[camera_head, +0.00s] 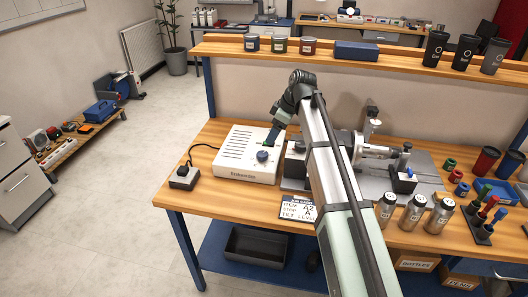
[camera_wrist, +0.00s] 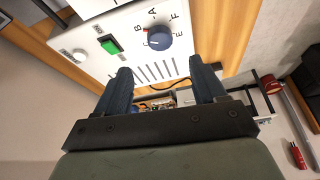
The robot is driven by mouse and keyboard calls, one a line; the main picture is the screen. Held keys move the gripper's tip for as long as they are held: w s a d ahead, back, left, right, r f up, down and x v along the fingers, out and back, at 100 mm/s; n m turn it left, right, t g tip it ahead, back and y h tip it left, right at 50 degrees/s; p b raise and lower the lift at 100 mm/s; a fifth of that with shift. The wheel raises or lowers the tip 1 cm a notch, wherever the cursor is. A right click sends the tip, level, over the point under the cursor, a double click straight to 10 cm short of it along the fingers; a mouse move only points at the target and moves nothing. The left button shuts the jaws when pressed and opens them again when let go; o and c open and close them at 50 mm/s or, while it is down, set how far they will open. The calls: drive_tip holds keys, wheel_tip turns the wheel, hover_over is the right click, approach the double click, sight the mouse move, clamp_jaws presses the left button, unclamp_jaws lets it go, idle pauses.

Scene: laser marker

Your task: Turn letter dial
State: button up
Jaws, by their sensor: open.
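The letter dial is a round blue knob (camera_wrist: 160,39) on a white control box, with letters including A, B, C, E and F printed around it. In the head view the dial (camera_head: 262,156) sits on the white box (camera_head: 236,160). My gripper (camera_wrist: 164,76) is open and empty, its two dark fingers apart on either side of the vented face. The dial lies beyond the fingertips, between them in the picture, with no visible contact. In the head view my gripper (camera_head: 272,136) is just above the dial.
The marking machine (camera_head: 357,148) stands right of the box, close to my arm. A card (camera_head: 300,208) reading "STOP A" is at the table's front. A small black box (camera_head: 185,177) stands left.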

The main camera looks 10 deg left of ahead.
sight(263, 153)
drive_tip(key=x, duration=1)
drive_tip(key=shift+a+f, duration=0.1)
drive_tip(key=shift+a, duration=0.05)
drive_tip(key=c, duration=1)
